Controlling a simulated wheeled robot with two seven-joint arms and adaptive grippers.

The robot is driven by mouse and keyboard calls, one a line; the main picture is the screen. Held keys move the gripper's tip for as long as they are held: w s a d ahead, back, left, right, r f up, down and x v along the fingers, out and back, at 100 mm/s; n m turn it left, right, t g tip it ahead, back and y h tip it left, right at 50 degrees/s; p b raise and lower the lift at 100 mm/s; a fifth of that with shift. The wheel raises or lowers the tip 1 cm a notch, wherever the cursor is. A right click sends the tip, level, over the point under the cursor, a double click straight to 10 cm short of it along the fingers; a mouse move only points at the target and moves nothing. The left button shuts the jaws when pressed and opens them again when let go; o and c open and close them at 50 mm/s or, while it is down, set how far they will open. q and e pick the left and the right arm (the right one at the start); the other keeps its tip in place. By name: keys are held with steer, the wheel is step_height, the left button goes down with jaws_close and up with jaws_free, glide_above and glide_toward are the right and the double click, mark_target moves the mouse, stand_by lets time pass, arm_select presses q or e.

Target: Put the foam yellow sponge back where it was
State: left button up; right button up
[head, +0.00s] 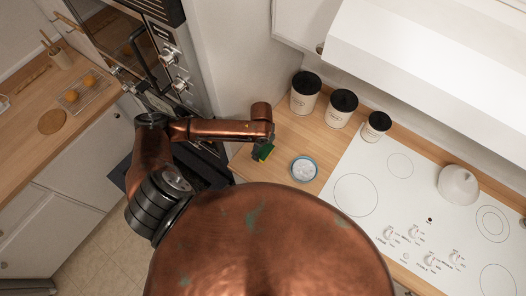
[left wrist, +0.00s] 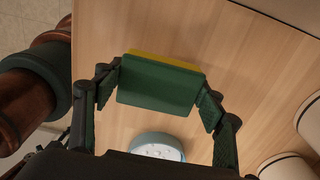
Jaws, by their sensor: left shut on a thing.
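The sponge (left wrist: 158,84) shows a dark green face and a yellow edge in the left wrist view. My left gripper (left wrist: 163,93) is shut on it, one finger at each short side. In the head view the gripper (head: 265,146) points down over the left end of the wooden counter (head: 323,131), with the green sponge (head: 262,153) below it. I cannot tell whether the sponge touches the counter. Part of it is hidden by the gripper in the head view. My right gripper is not in view.
A small round blue-rimmed dish (head: 304,168) stands close right of the sponge. White canisters with black lids (head: 306,92) line the back. The white cooktop (head: 420,195) fills the right, with a white domed object (head: 458,186). Ovens (head: 165,60) stand left.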

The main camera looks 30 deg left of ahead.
mark_target(263, 152)
arm_select(q)
steer(key=shift+w+f, duration=0.1)
steer(key=shift+f, duration=1.55)
steer(key=o, duration=1.2)
steer(key=shift+f, duration=0.15)
steer(key=shift+r+p, duration=0.45)
step_height(263, 152, up, 6)
steer(key=p, duration=0.5)
steer(key=shift+f+p, duration=0.15)
steer(key=shift+p, duration=0.15)
steer(key=shift+a+r, duration=0.15)
steer(key=shift+r, duration=2.7)
